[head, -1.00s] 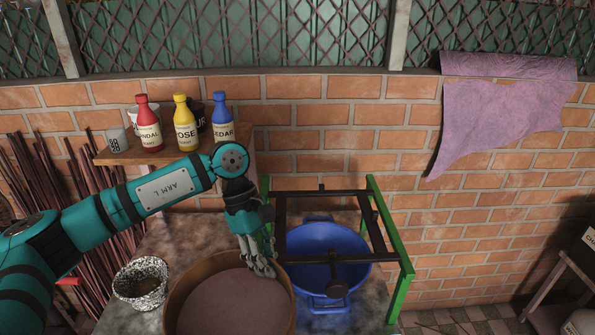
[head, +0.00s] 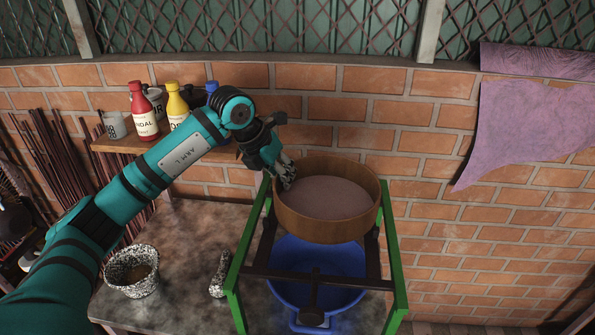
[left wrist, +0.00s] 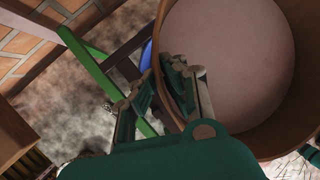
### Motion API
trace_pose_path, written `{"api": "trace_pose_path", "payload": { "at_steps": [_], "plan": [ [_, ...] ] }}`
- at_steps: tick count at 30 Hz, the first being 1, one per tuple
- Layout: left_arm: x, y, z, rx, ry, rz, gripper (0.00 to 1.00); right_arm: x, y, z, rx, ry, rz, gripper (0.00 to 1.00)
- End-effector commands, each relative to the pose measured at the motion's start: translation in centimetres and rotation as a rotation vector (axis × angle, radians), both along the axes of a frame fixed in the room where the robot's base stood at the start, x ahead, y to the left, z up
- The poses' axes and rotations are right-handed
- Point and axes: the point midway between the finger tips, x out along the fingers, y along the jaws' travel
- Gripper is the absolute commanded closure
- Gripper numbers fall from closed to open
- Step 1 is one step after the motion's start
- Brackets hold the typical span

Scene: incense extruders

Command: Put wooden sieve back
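The wooden sieve (head: 325,229), a round brown hoop with a pale mesh, is at the top of the green and dark frame stand (head: 390,230), over the blue basin (head: 285,285). My left gripper (head: 285,178) is at the left rim of the sieve, shut on it. In the left wrist view the fingers (left wrist: 158,76) straddle the wall of the sieve (left wrist: 283,133). I cannot tell whether the sieve rests on the dark rails or hangs just above them. The sieve hides part of the stand.
A speckled mortar (head: 132,270) and pestle (head: 220,274) are on the grey table (head: 185,235). A red bottle (head: 144,112), a yellow bottle (head: 175,108) and cups stand on the shelf (head: 115,146) at the back left. A brick wall is close behind the stand.

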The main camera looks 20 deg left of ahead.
Motion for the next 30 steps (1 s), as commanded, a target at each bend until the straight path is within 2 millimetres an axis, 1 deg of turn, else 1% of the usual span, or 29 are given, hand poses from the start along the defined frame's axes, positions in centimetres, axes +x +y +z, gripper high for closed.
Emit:
{"api": "trace_pose_path", "payload": {
  "at_steps": [2,6,9,10,12,14,18,21,25,30],
  "plan": [
    [0.0,0.0,-0.5,0.000,0.000,0.001,1.00,-1.2,0.6,-0.5,0.008,0.016,-0.001,0.60],
    [-0.1,0.0,-1.6,0.000,0.001,-0.002,1.00,-4.4,2.4,-1.4,0.026,0.063,-0.001,0.60],
    [-0.1,0.0,-2.7,0.000,0.001,-0.003,1.00,-6.0,3.3,-2.2,0.036,0.087,0.002,0.60],
    [-0.1,0.0,-3.0,-0.001,0.001,-0.003,1.00,-6.2,3.4,-2.5,0.037,0.090,0.003,0.60],
    [-0.1,0.0,-3.8,0.000,0.001,-0.004,1.00,-6.3,3.3,-3.0,0.036,0.090,0.004,0.60],
    [-0.1,0.0,-4.5,0.000,0.001,-0.004,1.00,-5.8,3.0,-3.5,0.033,0.083,0.004,0.60],
    [-0.1,0.0,-5.9,-0.001,0.000,-0.004,1.00,-3.5,2.0,-4.3,0.023,0.050,0.002,0.60],
    [-0.1,0.0,-6.4,-0.001,-0.001,-0.003,1.00,-2.2,1.6,-4.5,0.019,0.028,-0.001,0.60],
    [-0.1,0.0,-6.6,0.000,-0.001,-0.004,1.00,-2.1,1.5,-4.6,0.017,0.026,-0.003,0.60],
    [-0.1,0.0,-6.6,0.000,-0.001,-0.004,1.00,-3.1,1.4,-4.6,0.016,0.041,-0.002,0.60]
  ]
}}
